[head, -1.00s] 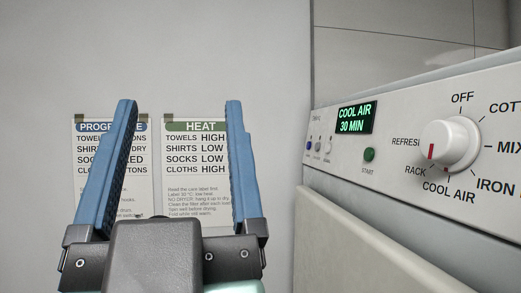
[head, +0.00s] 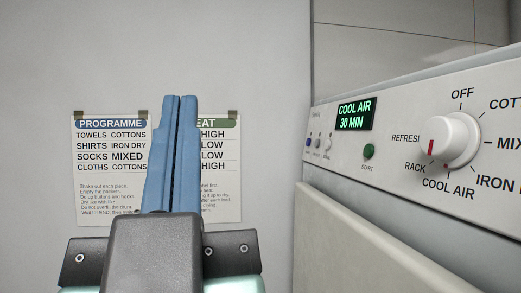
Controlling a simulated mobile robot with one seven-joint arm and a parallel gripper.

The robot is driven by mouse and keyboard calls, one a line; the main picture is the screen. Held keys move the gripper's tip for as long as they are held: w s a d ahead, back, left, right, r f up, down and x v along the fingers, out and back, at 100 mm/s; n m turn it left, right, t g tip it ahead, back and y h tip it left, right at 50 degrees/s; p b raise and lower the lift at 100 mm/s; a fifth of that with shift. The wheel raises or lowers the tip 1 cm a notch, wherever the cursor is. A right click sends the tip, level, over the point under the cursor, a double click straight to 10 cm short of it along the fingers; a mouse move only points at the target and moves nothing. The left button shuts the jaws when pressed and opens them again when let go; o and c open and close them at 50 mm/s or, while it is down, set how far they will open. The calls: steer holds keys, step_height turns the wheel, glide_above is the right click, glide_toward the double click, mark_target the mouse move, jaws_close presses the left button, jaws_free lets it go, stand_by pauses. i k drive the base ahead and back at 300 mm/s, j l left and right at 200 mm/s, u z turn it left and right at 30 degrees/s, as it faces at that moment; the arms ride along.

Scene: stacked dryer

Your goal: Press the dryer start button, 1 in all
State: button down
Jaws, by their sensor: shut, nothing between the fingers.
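The dryer's control panel (head: 400,133) runs along the right side of the head view. The start button (head: 368,151) is a small green round button above the label START. The display (head: 355,113) above it reads COOL AIR 30 MIN. The white programme dial (head: 450,140) is to the right of the button, its red mark at the lower left near COOL AIR and RACK. My gripper (head: 180,98) is shut and empty, its blue fingers pointing up. It is to the left of the panel, apart from the button.
Two paper charts, PROGRAMME (head: 105,160) and HEAT (head: 222,160), hang on the grey wall behind my gripper. Small knobs or lights (head: 317,142) sit on the panel left of the button. A pale front edge (head: 370,240) juts out below the panel.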

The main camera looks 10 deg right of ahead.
mark_target(369, 149)
steer(key=i+j+z, duration=0.15)
steer(key=j+z, duration=0.3)
steer(key=i+j+z, duration=0.1)
steer(key=j+z, duration=0.15)
steer(key=z, duration=0.15)
steer(key=j+z, duration=0.45)
